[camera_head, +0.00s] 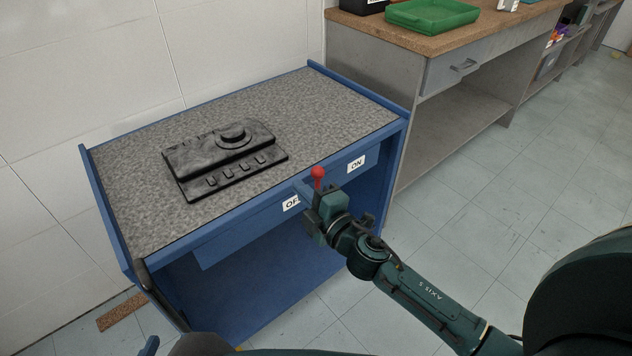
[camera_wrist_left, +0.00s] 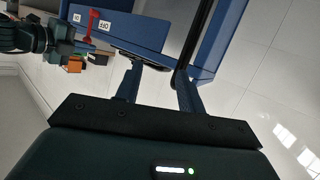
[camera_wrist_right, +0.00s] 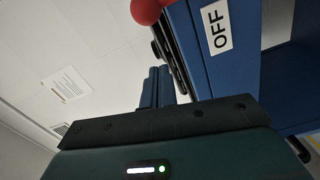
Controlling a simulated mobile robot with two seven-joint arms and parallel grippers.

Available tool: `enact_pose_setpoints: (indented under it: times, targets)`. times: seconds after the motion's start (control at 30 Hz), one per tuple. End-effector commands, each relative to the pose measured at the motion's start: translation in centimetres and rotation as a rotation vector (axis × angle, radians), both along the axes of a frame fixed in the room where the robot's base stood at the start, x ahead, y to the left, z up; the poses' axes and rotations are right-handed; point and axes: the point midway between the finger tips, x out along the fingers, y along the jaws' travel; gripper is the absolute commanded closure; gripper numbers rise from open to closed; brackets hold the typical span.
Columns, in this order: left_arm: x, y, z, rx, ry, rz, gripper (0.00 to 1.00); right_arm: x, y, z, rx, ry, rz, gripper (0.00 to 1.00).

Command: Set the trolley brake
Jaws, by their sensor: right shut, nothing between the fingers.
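The blue trolley (camera_head: 225,235) has a grey speckled top. On its front edge, a brake lever with a red ball knob (camera_head: 318,172) stands between the OFF label (camera_head: 291,203) and the ON label (camera_head: 357,163). The red ball (camera_wrist_right: 147,10) also shows in the right wrist view, close to OFF (camera_wrist_right: 216,27). My right gripper (camera_wrist_right: 157,86) is shut and empty, beside the lever; in the head view its hand covers the lever's lower part. My left gripper (camera_wrist_left: 158,80) is open near the trolley's black handle (camera_wrist_left: 190,48); I cannot tell whether the handle is between its fingers.
A black device (camera_head: 225,160) with a round knob lies on the trolley top. A workbench (camera_head: 440,45) with a green tray (camera_head: 432,14) stands behind on the right. A white tiled wall is behind the trolley. The tiled floor to the right is clear.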

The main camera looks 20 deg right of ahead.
Motion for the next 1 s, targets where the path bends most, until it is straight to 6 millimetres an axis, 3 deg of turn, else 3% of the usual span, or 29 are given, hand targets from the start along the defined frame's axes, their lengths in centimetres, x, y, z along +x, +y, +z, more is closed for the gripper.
enact_pose_setpoints:
  times: [0.1,0.3,0.5,1.0]
  targets:
    - [0.0,0.0,-0.3,0.000,-0.004,0.000,0.61,0.8,-2.0,-0.6,-0.006,0.001,-0.003,1.00]
    - [0.2,0.0,0.2,-0.002,-0.022,0.002,0.61,1.6,-3.3,-0.9,-0.004,0.002,-0.003,1.00]
    - [0.2,0.1,0.8,-0.005,-0.035,0.005,0.61,1.7,-3.4,-0.9,-0.003,0.002,-0.003,1.00]
    - [-0.1,0.1,0.2,0.000,-0.008,0.003,0.61,1.8,-3.9,-0.7,0.048,0.021,-0.002,1.00]
